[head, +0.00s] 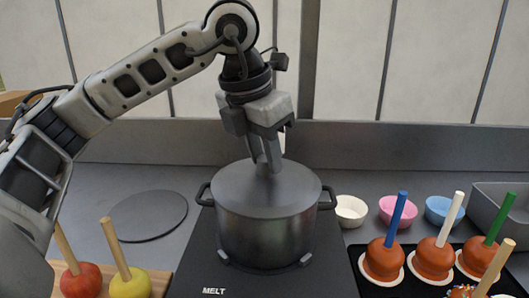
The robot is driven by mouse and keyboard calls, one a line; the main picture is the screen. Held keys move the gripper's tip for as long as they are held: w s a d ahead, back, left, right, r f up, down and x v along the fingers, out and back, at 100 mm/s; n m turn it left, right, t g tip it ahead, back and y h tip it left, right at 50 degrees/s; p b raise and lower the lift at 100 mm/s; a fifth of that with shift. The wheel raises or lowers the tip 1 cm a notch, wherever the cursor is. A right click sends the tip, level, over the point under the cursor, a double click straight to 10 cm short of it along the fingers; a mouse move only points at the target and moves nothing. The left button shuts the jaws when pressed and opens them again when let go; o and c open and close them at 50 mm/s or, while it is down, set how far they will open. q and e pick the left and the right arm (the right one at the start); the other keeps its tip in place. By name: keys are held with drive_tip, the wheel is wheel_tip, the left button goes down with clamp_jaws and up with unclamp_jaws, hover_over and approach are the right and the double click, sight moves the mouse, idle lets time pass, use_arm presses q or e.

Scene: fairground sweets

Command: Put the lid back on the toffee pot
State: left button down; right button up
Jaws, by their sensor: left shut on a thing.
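The toffee pot (265,238) is a dark metal pot with two side handles, on the black hob plate marked MELT. The grey lid (245,190) covers the pot's mouth, level and lined up with the rim. No clear gap shows between lid and rim, but I cannot tell if it rests fully. My left gripper (268,164) points down over the middle of the lid and is shut on it, at its centre. The knob is hidden by the fingers. My right gripper is not in view.
A flat dark round disc (149,215) lies on the counter left of the black hob plate (210,255). Apples on sticks stand front left. Small white (350,211), pink (398,210) and blue (444,211) bowls and a tray of toffee apples (384,262) are right.

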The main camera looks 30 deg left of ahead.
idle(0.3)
use_arm(q)
drive_tip(key=c, duration=0.6)
unclamp_jaws()
drive_tip(key=shift+o, duration=0.2)
drive_tip(key=shift+r+p, duration=2.7)
drive_tip(key=shift+r, duration=0.85)
clamp_jaws()
